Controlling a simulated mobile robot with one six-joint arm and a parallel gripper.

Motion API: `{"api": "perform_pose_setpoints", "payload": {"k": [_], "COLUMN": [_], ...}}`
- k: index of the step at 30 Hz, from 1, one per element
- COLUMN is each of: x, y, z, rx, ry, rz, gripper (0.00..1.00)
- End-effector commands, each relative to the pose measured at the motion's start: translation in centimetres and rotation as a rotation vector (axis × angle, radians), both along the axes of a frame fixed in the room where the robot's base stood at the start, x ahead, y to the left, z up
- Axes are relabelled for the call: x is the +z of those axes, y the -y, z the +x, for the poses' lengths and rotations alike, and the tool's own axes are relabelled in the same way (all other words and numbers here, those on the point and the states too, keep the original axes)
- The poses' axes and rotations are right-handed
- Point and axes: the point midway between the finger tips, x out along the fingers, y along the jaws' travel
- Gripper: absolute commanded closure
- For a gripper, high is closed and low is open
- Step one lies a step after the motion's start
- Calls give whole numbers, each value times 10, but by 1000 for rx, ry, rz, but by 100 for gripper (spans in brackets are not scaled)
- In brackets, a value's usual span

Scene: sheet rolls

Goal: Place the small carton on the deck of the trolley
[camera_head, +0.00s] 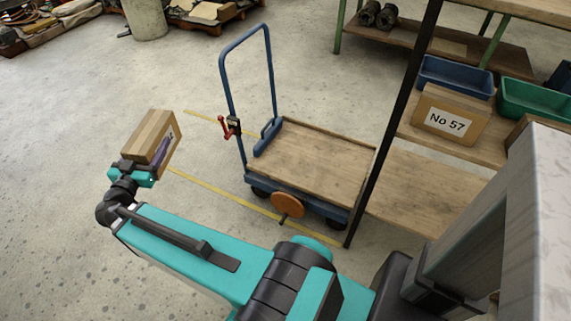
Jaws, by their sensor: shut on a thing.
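The small carton (149,135) is brown with a tape stripe and a partly hidden printed label on its right side. It is tilted and held in the air at the left, clear of the trolley. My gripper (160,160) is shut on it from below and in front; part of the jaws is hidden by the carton. The trolley has a bare wooden deck (312,160) and a blue push handle (268,60) at its left end. The deck is empty and lies to the right of my gripper.
A shelf rack (430,190) stands right of the trolley, its dark post close to the deck. It holds a carton marked No 57 (446,115), a blue bin (455,77) and a green bin (535,100). A red clamp (231,127) sits on the handle. Open floor lies left.

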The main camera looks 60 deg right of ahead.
Motion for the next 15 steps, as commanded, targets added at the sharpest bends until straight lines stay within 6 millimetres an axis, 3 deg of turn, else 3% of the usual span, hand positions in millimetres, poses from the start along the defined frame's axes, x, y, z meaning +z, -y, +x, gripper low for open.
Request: {"api": "perform_pose_setpoints", "payload": {"k": [15], "x": [-68], "y": [88], "z": [-32], "rx": [-131], "ry": [2], "rz": [-8], "gripper": [95]}}
